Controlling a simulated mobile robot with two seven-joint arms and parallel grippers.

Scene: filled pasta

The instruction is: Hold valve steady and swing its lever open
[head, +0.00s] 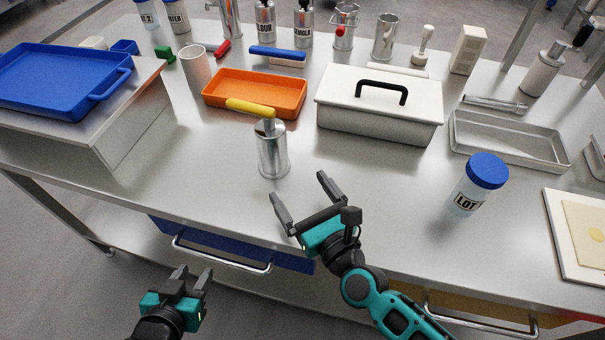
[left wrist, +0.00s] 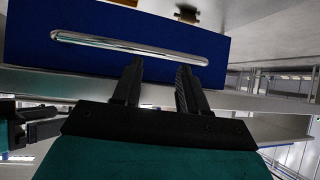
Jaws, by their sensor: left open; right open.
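The valve (head: 272,152) is a silver metal cylinder standing upright on the steel table. Its yellow lever (head: 251,107) sits on top and points to the left and slightly away. My right gripper (head: 301,196) is open and empty, over the table just in front of the valve and to its right, apart from it. My left gripper (head: 192,279) is open and empty, low in front of the table's front edge. In the left wrist view its two fingers (left wrist: 157,88) are apart, facing a blue drawer front.
An orange tray (head: 218,103) lies behind the valve, and a white box (head: 372,122) with a black handle stands behind right. A blue-lidded jar (head: 467,202) stands at right. A blue drawer with a metal handle (head: 222,259) is below the edge; it also shows in the left wrist view (left wrist: 130,47).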

